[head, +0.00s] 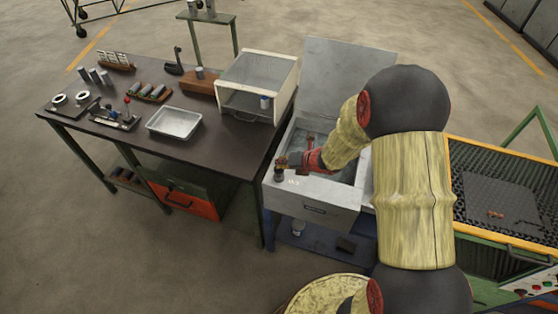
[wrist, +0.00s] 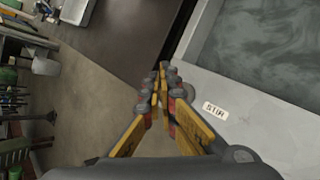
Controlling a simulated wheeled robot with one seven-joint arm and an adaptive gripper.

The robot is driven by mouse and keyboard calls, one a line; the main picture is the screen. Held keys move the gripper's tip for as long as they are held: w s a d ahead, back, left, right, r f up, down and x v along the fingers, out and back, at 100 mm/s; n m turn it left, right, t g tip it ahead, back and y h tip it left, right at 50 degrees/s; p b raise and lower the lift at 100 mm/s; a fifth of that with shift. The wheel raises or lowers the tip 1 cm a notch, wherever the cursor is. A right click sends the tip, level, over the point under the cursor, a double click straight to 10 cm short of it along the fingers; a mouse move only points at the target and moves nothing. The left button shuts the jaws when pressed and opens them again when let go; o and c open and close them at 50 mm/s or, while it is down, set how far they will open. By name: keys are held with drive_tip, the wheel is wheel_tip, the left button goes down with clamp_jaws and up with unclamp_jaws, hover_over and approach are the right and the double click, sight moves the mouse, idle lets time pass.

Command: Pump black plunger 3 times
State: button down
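A small dark knob (head: 279,175), which looks like the black plunger, stands at the front left corner of the grey tank (head: 330,192), beside a small white label. My gripper (head: 284,162) is just above the knob, reaching in from the right over the tank. In the wrist view my gripper's fingers (wrist: 162,82) are brought together at the tips, and I see nothing between them. The tips appear over the tank's edge, left of a white STIR label (wrist: 214,110). I cannot make out the plunger clearly in the wrist view, nor whether the fingers touch it.
The tank's lid (head: 345,80) stands raised behind its grey liquid. A dark workbench (head: 130,150) on the left holds a metal tray (head: 175,122), a white open-fronted box (head: 258,85) and several small parts. A yellow-edged grated table (head: 490,190) stands at right.

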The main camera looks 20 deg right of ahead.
drive_tip(key=shift+s+f, duration=0.25)
drive_tip(key=shift+w+r+p, duration=0.2)
drive_tip(key=shift+r+p, duration=2.05)
drive_tip(key=shift+r, duration=0.95)
drive_tip(key=shift+r, duration=0.1)
